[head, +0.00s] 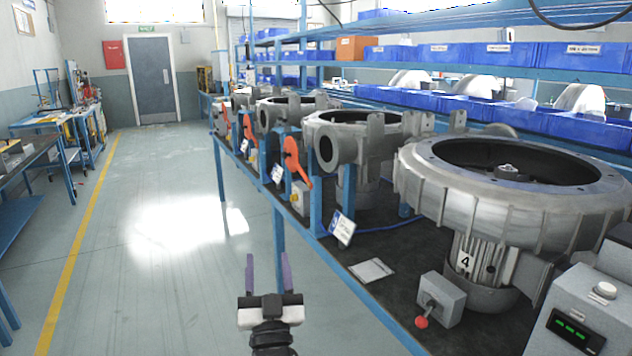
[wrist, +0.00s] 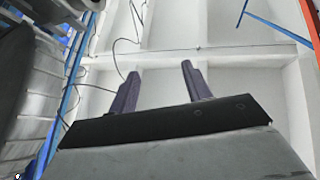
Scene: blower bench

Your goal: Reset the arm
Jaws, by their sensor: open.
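My gripper (head: 267,272) is in the lower middle of the head view, in front of the aisle floor and left of the bench (head: 385,318). Its two dark purple fingers point up and stand apart, with nothing between them. In the wrist view my gripper (wrist: 158,90) is also open and empty, with the white ceiling beams (wrist: 240,65) behind it. It touches nothing that I can see.
On the bench are a large grey blower (head: 450,210), a grey box with a red-tipped lever (head: 440,302), a control box with a green display (head: 580,315) and orange levers (head: 296,162). Blue bins (head: 500,110) fill the shelves behind. The aisle floor (head: 170,260) is clear.

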